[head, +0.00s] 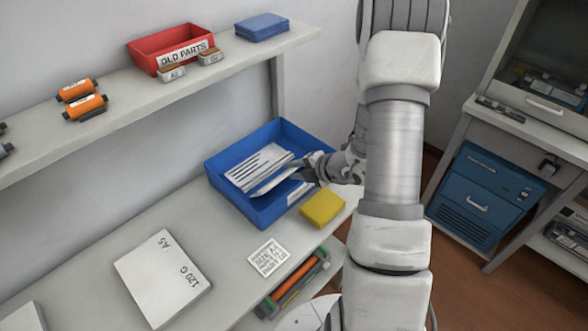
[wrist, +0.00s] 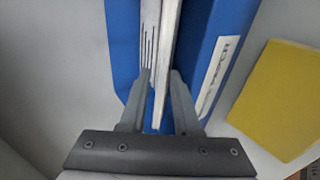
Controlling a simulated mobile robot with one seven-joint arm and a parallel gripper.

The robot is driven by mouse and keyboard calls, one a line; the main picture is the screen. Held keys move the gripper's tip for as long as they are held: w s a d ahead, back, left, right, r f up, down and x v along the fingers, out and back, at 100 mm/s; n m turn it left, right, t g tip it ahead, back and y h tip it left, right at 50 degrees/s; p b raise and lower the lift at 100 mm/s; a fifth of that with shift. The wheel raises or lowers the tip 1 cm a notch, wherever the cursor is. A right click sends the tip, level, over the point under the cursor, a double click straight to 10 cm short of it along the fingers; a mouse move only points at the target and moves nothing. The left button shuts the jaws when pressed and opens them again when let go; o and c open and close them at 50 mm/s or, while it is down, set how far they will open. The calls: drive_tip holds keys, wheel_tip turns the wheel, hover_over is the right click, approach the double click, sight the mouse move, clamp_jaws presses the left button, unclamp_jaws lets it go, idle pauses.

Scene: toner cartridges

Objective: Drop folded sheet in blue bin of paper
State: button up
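The blue bin (head: 222,183) stands on the lower shelf and holds a stack of printed white paper (head: 250,167); its wall also shows in the wrist view (wrist: 122,45). The white folded sheet (head: 272,183) is in the bin, tilted, beside the printed stack. In the wrist view the folded sheet (wrist: 167,60) runs down between my fingers. My gripper (head: 305,168) reaches into the bin from the right. In the wrist view its fingers (wrist: 160,76) are apart, with gaps beside the sheet. Whether the sheet touches the bin floor is hidden.
A yellow block (head: 322,209) sits right of the bin. A label card (head: 268,258) and a white A5 paper pack (head: 163,280) lie on the shelf in front. The upper shelf holds a red bin (head: 150,52), orange cartridges (head: 85,107) and a blue box (head: 262,27).

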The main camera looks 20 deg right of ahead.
drive_tip(key=p+v, duration=0.1)
drive_tip(key=v, duration=1.1)
drive_tip(key=shift+r+p, duration=0.3)
drive_tip(key=shift+r, duration=0.05)
drive_tip(key=shift+w, duration=0.1)
drive_tip(key=s+a+r+n+g+y+p, duration=0.1)
drive_tip(key=s+a+r+n+g, duration=0.25)
drive_tip(key=a+r+n, duration=0.75)
drive_tip(key=s+a+r+n+g+y+p, duration=0.15)
drive_tip(key=s+a+r+n, duration=0.4)
drive_tip(key=n, duration=1.05)
drive_tip(key=s+d+r+n+h+b, duration=0.1)
drive_tip(key=s+r+n+h, duration=0.1)
drive_tip(key=n, duration=0.9)
drive_tip(key=s+d+r+n+t+h+b, duration=0.1)
drive_tip(key=s+r+n+h, duration=0.2)
drive_tip(key=n, duration=0.8)
drive_tip(key=shift+s+h, duration=0.55)
drive_tip(key=shift+h, duration=0.5)
